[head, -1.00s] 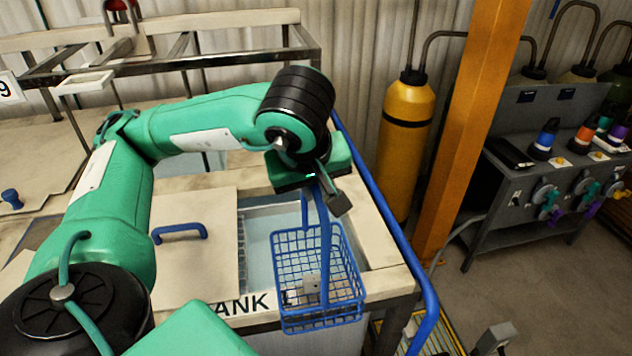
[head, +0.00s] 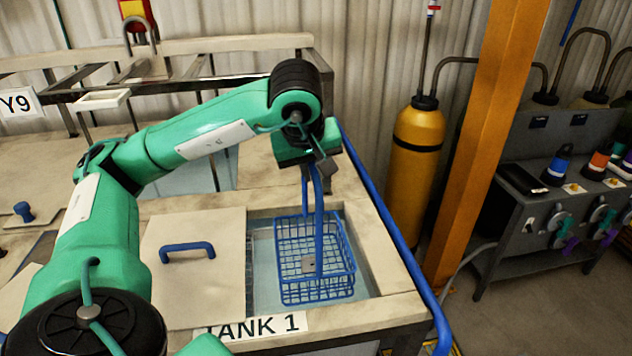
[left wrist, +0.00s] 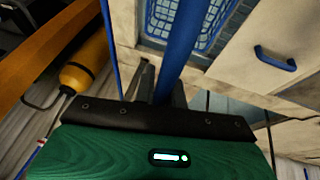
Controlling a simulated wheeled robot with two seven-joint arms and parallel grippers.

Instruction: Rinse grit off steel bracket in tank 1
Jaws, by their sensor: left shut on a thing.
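A blue wire basket (head: 345,278) with a tall handle is over the open part of the tank marked TANK 1 (head: 262,327). A small grey steel bracket (head: 309,263) lies in the basket; grit on it is too small to make out. My left gripper (head: 316,165) is shut on the top of the basket handle (head: 319,215). In the left wrist view, the gripper (left wrist: 160,88) has the blue handle (left wrist: 180,40) between its fingers. Pale blue water (head: 265,280) shows around the basket; I cannot tell whether its bottom touches it. My right gripper is out of view.
A closed pale lid (head: 195,285) with a blue handle covers the tank's left part. A blue rail (head: 395,235) runs along the right edge. A yellow cylinder (head: 415,160), an orange post (head: 490,140) and a grey bench (head: 545,205) stand to the right.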

